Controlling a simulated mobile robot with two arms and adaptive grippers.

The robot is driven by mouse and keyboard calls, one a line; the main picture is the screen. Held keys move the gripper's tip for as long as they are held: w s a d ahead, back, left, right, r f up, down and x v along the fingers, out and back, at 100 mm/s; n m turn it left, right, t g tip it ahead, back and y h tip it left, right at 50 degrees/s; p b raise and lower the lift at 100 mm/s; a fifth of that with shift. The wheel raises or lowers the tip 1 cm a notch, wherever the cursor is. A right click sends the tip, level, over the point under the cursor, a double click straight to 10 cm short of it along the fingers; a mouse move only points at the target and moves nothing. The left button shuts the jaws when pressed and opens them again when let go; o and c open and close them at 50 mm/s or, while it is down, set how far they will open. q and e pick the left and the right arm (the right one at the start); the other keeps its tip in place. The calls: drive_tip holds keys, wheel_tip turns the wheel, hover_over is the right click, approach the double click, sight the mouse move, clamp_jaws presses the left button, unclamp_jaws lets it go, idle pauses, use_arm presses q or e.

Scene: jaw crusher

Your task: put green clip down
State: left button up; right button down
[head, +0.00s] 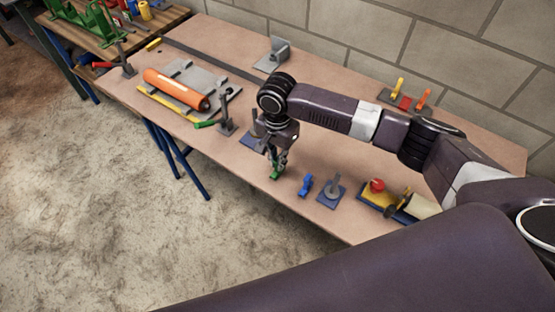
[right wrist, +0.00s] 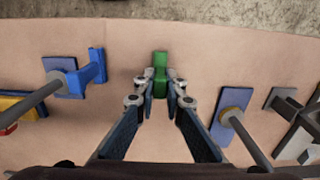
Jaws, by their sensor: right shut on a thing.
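The green clip (head: 275,174) is at the tips of my right gripper (head: 280,163), low over the front middle of the table (head: 235,178). In the right wrist view my right gripper (right wrist: 160,87) is shut on the green clip (right wrist: 160,66), which sticks out beyond the fingertips. I cannot tell whether the clip touches the tabletop. My fingers hide part of it. My left gripper is not in view.
A blue clip (head: 306,185) and a blue plate with a grey post (head: 331,195) stand close to the right. Another blue plate (head: 249,142) with a post lies to the left. An orange cylinder (head: 175,89) is farther left. The front table edge is near.

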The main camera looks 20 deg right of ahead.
drive_tip(key=shift+f, duration=0.1)
drive_tip(key=c, duration=2)
unclamp_jaws()
wheel_tip(320, 180, up, 12)
drive_tip(key=shift+r+b, duration=0.2)
drive_tip(key=shift+b, duration=0.45)
